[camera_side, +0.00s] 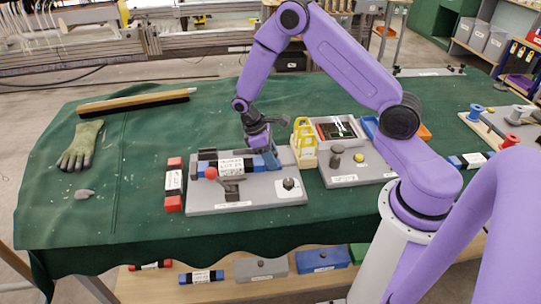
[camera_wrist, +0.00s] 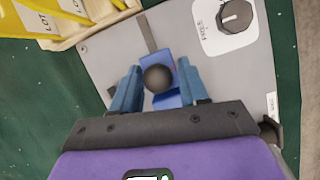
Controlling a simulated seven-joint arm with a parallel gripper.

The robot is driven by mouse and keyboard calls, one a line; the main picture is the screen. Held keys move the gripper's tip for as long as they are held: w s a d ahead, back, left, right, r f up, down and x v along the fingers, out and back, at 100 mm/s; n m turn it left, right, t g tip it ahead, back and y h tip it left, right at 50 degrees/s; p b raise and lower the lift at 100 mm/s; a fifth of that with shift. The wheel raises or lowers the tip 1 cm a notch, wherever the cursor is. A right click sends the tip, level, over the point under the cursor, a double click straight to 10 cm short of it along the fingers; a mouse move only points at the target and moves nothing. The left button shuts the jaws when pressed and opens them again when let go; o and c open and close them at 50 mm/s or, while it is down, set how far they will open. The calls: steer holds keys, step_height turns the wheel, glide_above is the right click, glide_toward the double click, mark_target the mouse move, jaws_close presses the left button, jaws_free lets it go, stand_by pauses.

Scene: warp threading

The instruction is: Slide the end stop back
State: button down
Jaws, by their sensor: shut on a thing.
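The end stop is a blue block with a dark round knob (camera_wrist: 157,78) on top, set over a dark slot in a grey base plate (camera_wrist: 108,55). My gripper (camera_wrist: 158,84) has its blue fingers on either side of the knob and is shut on the end stop. In the side view my gripper (camera_side: 266,158) reaches down to the right end of a labelled white, black and blue block on the grey base plate (camera_side: 262,196). The fingers hide most of the end stop there.
On the base plate are a red-balled lever (camera_side: 211,173) and a black dial (camera_side: 289,184). A yellow rack (camera_side: 304,138) stands close behind on the right. A red-ended block (camera_side: 174,184) lies at the left. A glove (camera_side: 80,147) and brush (camera_side: 137,101) lie farther left, with clear green cloth between.

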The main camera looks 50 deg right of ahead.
steer(key=shift+s+d, duration=2.1)
steer(key=shift+d, duration=0.15)
steer(key=c, duration=0.9)
jaws_free()
steer(key=shift+a, duration=0.1)
steer(key=shift+w+r, duration=0.15)
steer(key=shift+r, duration=0.05)
steer(key=v, duration=1.7)
